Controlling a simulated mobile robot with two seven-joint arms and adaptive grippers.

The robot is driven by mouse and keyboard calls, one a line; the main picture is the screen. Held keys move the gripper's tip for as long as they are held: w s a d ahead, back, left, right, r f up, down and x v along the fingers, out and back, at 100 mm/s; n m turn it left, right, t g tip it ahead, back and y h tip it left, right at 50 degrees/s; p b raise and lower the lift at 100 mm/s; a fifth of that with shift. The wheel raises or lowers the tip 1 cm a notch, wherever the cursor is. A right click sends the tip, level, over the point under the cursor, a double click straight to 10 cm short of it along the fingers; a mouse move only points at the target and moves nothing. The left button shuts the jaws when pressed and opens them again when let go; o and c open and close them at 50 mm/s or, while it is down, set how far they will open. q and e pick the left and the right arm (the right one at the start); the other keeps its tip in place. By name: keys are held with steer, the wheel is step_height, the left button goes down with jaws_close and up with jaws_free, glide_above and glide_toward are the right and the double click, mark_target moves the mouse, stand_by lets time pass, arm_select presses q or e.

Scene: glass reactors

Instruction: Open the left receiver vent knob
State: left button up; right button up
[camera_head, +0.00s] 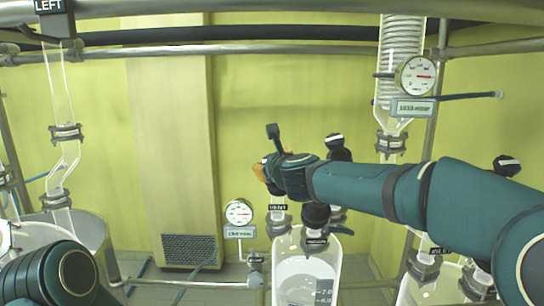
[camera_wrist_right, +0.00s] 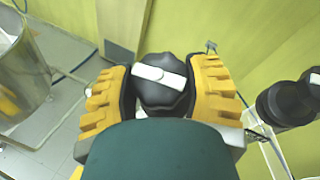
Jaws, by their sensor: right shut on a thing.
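The vent knob (camera_wrist_right: 163,92) is black with a white bar across its top. In the right wrist view the bar lies nearly crosswise, slightly tilted. My right gripper (camera_wrist_right: 160,84) is shut on it, with a yellow ridged finger on each side. In the head view my right gripper (camera_head: 264,172) is above the VENT label (camera_head: 278,207) on the glass receiver (camera_head: 306,268) and hides the knob. My left arm shows only as a link at the lower left; its gripper is out of view.
Other black knobs stand close by, one behind my right wrist (camera_head: 335,146) and one in front on the receiver (camera_head: 316,214). A pressure gauge (camera_head: 239,212) is just left of the receiver. Glass columns and metal rails frame the space. A steel vessel (camera_wrist_right: 25,65) is at left in the wrist view.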

steer(key=shift+r+n+g+y+p, duration=0.2)
steer(key=shift+n+g+y+p, duration=0.6)
steer(key=shift+n, duration=0.4)
steer(key=n+g+y, duration=0.1)
steer(key=n+g, duration=0.1)
steer(key=shift+f+n+y+p, duration=0.1)
steer(key=shift+n+y+p, duration=0.25)
steer(key=shift+n+y, duration=0.05)
steer(key=n+g+y, duration=0.1)
steer(key=n+g, duration=0.3)
steer(key=shift+w+d+g, duration=0.1)
steer(key=shift+w+g, duration=0.05)
steer(key=shift+g, duration=0.15)
steer(key=shift+n+g, duration=1.5)
steer(key=shift+n+g, duration=0.9)
steer(key=shift+g, duration=0.1)
steer(key=o, duration=1.2)
steer(key=shift+m+t, duration=0.8)
